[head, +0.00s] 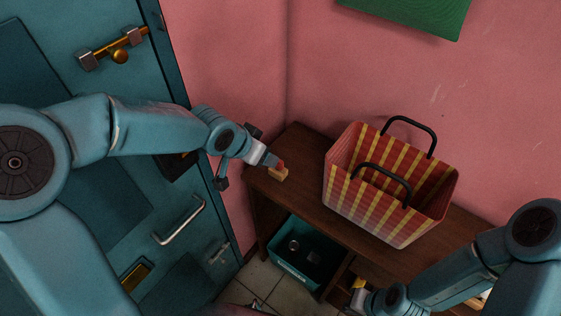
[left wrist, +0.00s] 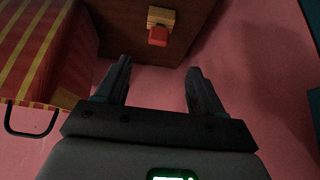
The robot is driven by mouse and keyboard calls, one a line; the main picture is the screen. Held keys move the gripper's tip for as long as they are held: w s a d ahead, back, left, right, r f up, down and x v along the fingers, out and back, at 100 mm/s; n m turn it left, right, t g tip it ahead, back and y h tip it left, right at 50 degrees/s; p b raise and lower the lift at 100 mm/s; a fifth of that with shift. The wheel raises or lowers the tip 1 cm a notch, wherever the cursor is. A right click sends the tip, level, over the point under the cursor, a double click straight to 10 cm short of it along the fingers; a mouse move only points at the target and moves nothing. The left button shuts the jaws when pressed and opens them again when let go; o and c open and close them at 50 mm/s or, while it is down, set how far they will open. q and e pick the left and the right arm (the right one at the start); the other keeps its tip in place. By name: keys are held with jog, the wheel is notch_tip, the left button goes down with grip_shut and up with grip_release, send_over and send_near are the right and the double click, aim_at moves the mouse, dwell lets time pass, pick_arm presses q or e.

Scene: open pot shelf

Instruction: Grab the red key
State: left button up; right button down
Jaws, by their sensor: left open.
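The red key (head: 281,164) shows as a small red piece at a small yellow wooden block (head: 279,175) on the left end of the brown shelf top. In the left wrist view the red key (left wrist: 158,36) is a red block shape against the yellow block (left wrist: 161,17), beyond the fingertips. My left gripper (head: 268,160) is beside the key in the head view, partly covering it. Its fingers are open and empty in the left wrist view (left wrist: 158,66), with the key ahead of the gap. My right gripper (head: 362,299) is low at the shelf front; its jaws are unclear.
A red and yellow striped bag (head: 385,205) with black handles stands on the brown shelf (head: 305,200), right of the key. A teal bin (head: 307,265) sits below. A blue door (head: 215,225) is close on the left, and pink walls (head: 240,60) stand behind.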

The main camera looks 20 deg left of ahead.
pick_arm(q)
jog(key=b, duration=0.1)
send_near(278, 167)
jog(key=w+f, duration=0.1)
jog(key=w, duration=0.1)
jog(key=b+x, duration=0.1)
jog(key=x, duration=0.5)
jog(key=shift+w+d, duration=0.1)
jog(key=shift+w, duration=0.1)
jog(key=shift+s+r, duration=0.25)
jog(key=shift+s, duration=0.1)
jog(key=shift+w+f, duration=0.15)
jog(key=shift+w, duration=0.1)
jog(key=c, duration=1)
jog(key=shift+c, duration=0.6)
jog(key=shift+s, duration=0.1)
